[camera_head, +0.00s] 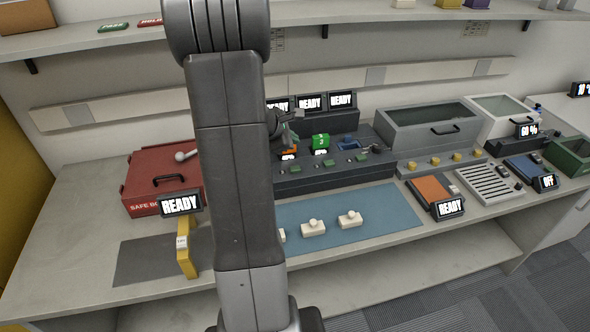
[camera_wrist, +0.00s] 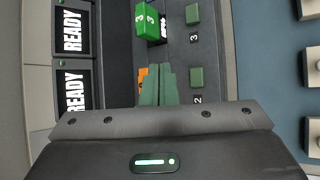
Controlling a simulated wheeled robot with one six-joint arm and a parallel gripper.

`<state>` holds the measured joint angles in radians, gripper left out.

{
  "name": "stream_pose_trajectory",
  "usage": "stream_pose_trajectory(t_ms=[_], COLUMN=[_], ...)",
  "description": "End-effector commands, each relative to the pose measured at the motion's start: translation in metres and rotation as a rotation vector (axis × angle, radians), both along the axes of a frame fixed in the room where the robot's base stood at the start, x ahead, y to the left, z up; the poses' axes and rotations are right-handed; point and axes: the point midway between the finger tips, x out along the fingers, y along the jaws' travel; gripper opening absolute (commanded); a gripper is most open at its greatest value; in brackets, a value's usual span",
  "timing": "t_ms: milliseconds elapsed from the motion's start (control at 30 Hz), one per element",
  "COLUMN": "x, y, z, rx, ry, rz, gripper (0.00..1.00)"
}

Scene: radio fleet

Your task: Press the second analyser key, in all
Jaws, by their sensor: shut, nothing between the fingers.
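The analyser (camera_head: 335,178) is a dark console with a row of green keys along its front. The key marked 2 (camera_wrist: 196,76) shows right of my fingers in the wrist view, and as a small green key (camera_head: 296,169) just right of my arm in the head view. The key marked 3 (camera_wrist: 192,13) is above it in the wrist view. My gripper (camera_wrist: 158,85) is shut and empty, over the console behind the key row, beside an orange block (camera_wrist: 141,73). In the head view my arm hides the console's left end.
A green block (camera_head: 320,141) marked 3 and a blue item (camera_head: 348,143) sit on the console. READY screens (camera_head: 342,99) stand behind it. A blue mat (camera_head: 375,205) with white pieces lies in front. A red safe box (camera_head: 150,182) is left, a grey bin (camera_head: 410,135) right.

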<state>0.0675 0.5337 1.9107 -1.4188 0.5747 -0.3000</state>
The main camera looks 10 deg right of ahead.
Motion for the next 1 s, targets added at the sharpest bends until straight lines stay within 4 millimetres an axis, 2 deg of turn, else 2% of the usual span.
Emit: stream_pose_trajectory(t_ms=[400, 500, 700, 1000], x=[0.000, 0.000, 0.000, 0.000], y=[0.000, 0.000, 0.000, 0.000], z=[-0.062, -0.071, -0.079, -0.078], rx=[0.001, 0.001, 0.000, 0.000], ry=[0.001, -0.001, -0.001, -0.001], rz=[0.000, 0.000, -0.001, -0.001], gripper=[0.00, 0.00, 0.00, 0.00])
